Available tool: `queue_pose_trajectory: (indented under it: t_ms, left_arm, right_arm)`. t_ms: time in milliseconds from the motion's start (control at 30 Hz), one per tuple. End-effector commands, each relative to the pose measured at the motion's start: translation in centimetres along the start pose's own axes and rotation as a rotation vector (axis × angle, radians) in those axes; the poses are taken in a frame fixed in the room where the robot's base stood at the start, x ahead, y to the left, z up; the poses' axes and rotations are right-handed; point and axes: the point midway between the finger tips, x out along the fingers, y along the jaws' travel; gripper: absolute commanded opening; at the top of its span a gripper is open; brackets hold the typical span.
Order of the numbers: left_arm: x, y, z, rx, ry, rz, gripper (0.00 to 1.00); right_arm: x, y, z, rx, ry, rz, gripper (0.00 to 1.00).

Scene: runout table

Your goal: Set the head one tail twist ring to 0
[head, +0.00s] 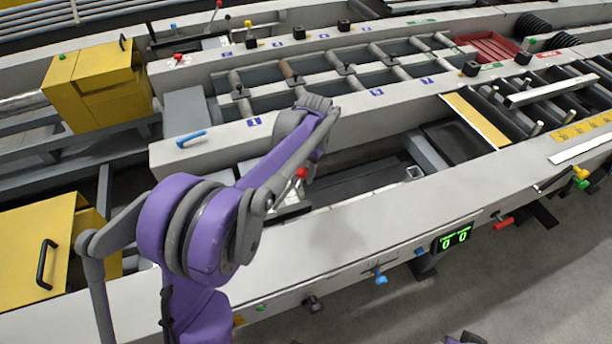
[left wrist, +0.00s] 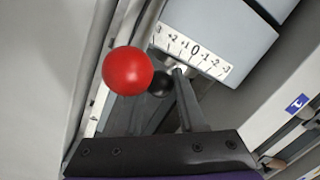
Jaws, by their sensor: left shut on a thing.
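A white scale plate (left wrist: 195,50) with marks from plus through 0 to minus stands on a grey-blue housing in the left wrist view. My left gripper (left wrist: 168,80) points at it from below, its fingers just short of the plate. A small dark round knob (left wrist: 160,84) sits between the fingertips, and the gripper is shut on it. The knob is partly hidden, and which mark the ring stands at cannot be read clearly. In the head view my left arm hides the fingers and most of this spot.
A red ball knob (left wrist: 128,70) stands close beside my left fingers; it also shows in the head view (head: 302,172). A yellow box (head: 92,82) stands at the back left.

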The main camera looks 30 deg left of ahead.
Motion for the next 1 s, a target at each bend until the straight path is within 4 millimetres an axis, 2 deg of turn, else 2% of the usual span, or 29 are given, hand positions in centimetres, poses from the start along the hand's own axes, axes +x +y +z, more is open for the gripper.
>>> queue_pose_trajectory:
  t_ms: [33, 167, 333, 467, 733, 767, 900, 1000]
  left_arm:
    - [-0.5, -1.0, -0.5, -0.002, -0.021, 0.03, 0.0]
    - [-0.9, -2.7, -1.6, 0.007, -0.064, 0.1, 0.0]
    - [-1.1, -5.1, -3.2, 0.009, -0.066, 0.105, 0.0]
    - [-0.9, -5.7, -3.6, 0.01, -0.066, 0.104, 0.0]
    - [-0.9, -5.8, -3.6, 0.01, -0.065, 0.103, 0.0]
    - [-0.9, -5.7, -3.6, 0.01, -0.065, 0.103, 0.41]
    - [-0.9, -5.7, -3.6, 0.011, -0.066, 0.104, 0.66]
    - [-0.9, -5.7, -3.6, 0.011, -0.066, 0.104, 0.69]
  right_arm:
    - [-0.4, 0.0, -0.3, 0.0, 0.002, 0.0, 0.0]
    - [-0.9, 0.0, -0.7, 0.0, 0.004, 0.0, 0.0]
    - [-1.5, 0.0, -1.1, 0.0, 0.007, 0.0, 0.0]
    - [-1.6, 0.0, -1.1, 0.0, 0.007, 0.0, 0.0]
    - [-1.5, 0.0, -1.1, 0.0, 0.007, 0.0, 0.0]
    - [-1.5, 0.0, -1.1, 0.0, 0.007, 0.0, 0.0]
    - [-1.5, 0.0, -1.1, 0.0, 0.007, 0.0, 0.0]
    - [-1.5, 0.0, -1.1, 0.0, 0.007, 0.0, 0.0]
